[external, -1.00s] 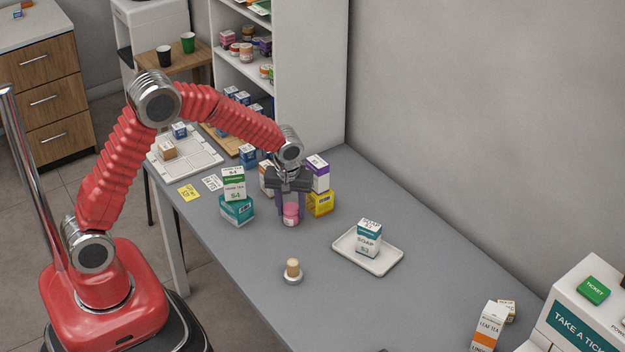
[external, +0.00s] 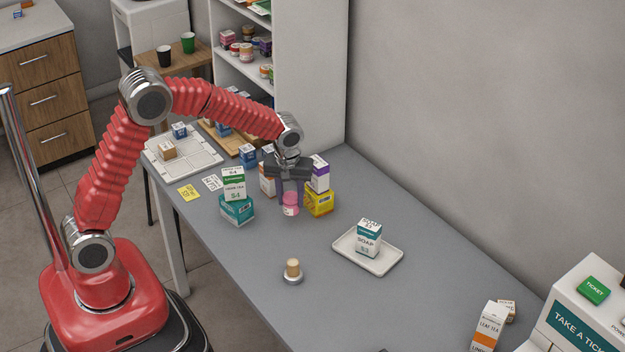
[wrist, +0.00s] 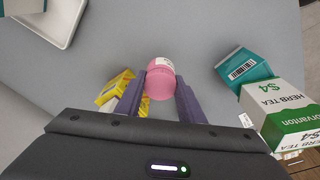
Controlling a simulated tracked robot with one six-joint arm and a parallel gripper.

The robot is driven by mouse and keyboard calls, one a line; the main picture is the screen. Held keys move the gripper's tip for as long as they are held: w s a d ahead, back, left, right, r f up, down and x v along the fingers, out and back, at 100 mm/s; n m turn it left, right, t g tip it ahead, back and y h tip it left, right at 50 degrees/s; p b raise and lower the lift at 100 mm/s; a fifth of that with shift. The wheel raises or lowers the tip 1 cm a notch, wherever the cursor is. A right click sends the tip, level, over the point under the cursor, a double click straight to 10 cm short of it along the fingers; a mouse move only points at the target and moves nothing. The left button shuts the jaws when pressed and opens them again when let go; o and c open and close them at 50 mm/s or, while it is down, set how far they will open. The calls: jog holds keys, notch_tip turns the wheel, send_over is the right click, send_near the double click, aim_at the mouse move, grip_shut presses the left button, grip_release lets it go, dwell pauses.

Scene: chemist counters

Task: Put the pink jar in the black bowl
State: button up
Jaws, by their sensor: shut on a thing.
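The pink jar (external: 291,204) with a pale label is between the two fingers of my gripper (external: 290,197), which is shut on it. The jar seems to be a little above the grey counter. In the wrist view the pink jar (wrist: 161,82) sits between the purple-grey fingertips of my gripper (wrist: 161,76). I cannot make out a black bowl in either view; only a small dark sliver (external: 384,350) shows at the bottom edge of the external view, too cut off to identify.
Stacked herb tea (external: 234,184) and teal (external: 237,210) boxes stand left of the jar. Yellow (external: 320,203) and purple-white (external: 318,175) boxes stand close right. A white tray (external: 380,266) holds a soap box (external: 368,238). A small cork-topped item (external: 293,270) stands in front.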

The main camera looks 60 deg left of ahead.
aim_at(291, 193)
notch_tip(291, 193, up, 6)
jog(key=shift+f, duration=0.1)
dwell(0.6)
jog(key=shift+r, duration=0.2)
notch_tip(291, 193, up, 13)
jog(key=w+a, duration=1.4)
jog(key=a, duration=0.1)
notch_tip(291, 193, down, 12)
jog(key=shift+r, duration=0.15)
dwell(0.5)
jog(key=shift+f, duration=2.5)
